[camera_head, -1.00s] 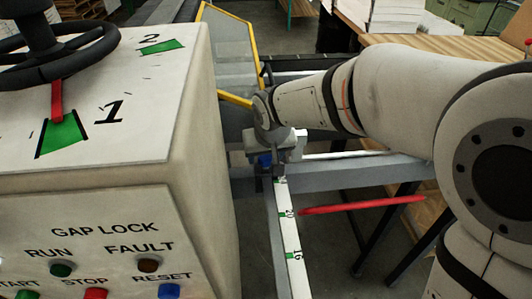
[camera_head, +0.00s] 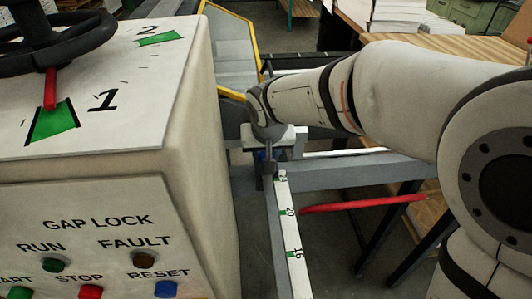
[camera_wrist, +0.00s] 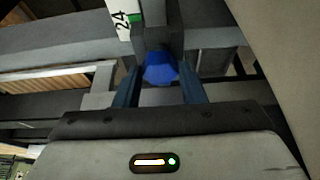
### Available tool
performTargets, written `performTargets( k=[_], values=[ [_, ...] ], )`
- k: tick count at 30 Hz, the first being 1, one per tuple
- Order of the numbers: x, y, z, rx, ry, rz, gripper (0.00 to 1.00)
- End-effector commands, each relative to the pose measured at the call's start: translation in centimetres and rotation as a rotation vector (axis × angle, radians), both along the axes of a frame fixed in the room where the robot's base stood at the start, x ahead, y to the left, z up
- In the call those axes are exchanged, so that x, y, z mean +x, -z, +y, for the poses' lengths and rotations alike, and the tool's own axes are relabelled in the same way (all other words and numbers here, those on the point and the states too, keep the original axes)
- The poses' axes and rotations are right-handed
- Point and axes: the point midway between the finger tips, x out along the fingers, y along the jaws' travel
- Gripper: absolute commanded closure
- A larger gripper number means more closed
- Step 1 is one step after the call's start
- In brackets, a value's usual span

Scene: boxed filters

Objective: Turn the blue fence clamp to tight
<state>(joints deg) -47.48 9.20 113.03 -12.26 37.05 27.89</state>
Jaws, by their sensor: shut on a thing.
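The blue fence clamp (camera_wrist: 161,70) sits between the two fingers of my gripper (camera_wrist: 160,88) in the wrist view, just below the scale mark 24. My gripper is shut on it. In the head view only a little of the blue clamp (camera_head: 261,155) shows, and my gripper (camera_head: 266,160) is over it at the far end of the scale rail (camera_head: 290,235). The wrist hides most of the clamp there. I cannot tell how tight the clamp is.
A control box (camera_head: 110,200) with a handwheel (camera_head: 50,40) and several buttons stands close on the left. A red bar (camera_head: 362,203) lies to the right of the rail. A yellow-framed guard (camera_head: 232,50) is behind my gripper. Grey beams cross around the clamp.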

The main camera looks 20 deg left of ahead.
Motion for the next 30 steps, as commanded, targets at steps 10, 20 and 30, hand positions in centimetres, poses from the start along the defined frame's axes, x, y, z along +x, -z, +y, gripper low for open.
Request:
performTargets(
  k=[10, 20, 30],
  values=[
    [0.0, 0.0, 0.0, 0.001, 0.001, 0.002, 0.54],
    [0.0, 0.0, 0.0, 0.0, 0.001, 0.0, 0.42],
    [-1.2, -3.6, -0.7, 0.005, 0.001, -0.003, 0.42]
  ],
)
